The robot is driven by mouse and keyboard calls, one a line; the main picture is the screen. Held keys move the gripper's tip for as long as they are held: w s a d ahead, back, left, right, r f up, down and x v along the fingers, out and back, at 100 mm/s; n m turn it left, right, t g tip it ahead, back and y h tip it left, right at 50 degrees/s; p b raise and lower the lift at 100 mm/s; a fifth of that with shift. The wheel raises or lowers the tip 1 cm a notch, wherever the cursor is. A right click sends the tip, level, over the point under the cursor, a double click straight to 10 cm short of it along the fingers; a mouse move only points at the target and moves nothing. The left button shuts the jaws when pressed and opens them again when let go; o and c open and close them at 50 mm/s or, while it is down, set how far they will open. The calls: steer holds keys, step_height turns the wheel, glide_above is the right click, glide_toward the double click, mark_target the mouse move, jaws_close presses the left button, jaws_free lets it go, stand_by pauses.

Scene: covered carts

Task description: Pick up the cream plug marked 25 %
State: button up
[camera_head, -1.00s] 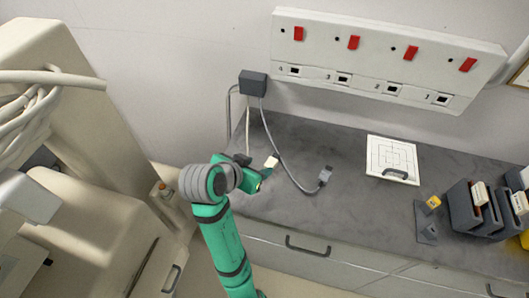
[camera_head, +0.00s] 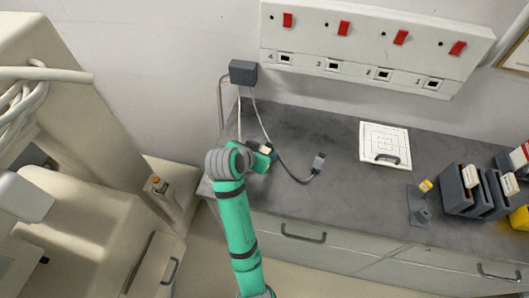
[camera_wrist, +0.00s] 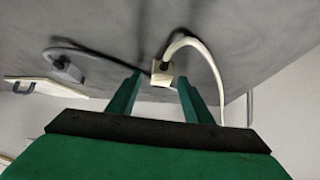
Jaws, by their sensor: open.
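The cream plug (camera_head: 265,148) sits on the grey counter, mostly behind my gripper (camera_head: 270,156) in the head view. In the wrist view the cream plug (camera_wrist: 163,71) is a small block with a white cable curving off to the right. I cannot read the 25 % mark. My gripper (camera_wrist: 160,80) is open, its two green fingers pointing at the plug, one on each side in the picture. I cannot tell whether the plug is fully between the fingertips. A grey plug (camera_head: 318,161) on a grey cable lies to the right; it also shows in the wrist view (camera_wrist: 68,71).
A dark box (camera_head: 243,72) on the wall feeds the cables. A white socket panel (camera_head: 350,68) with red switches hangs above the counter (camera_head: 330,205). A white board with a handle (camera_head: 372,154), a small stand (camera_head: 419,208) and grey holders (camera_head: 455,200) stand to the right.

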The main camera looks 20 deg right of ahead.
steer(key=shift+w, duration=0.1)
steer(key=c, duration=1.2)
steer(key=shift+o, duration=0.2)
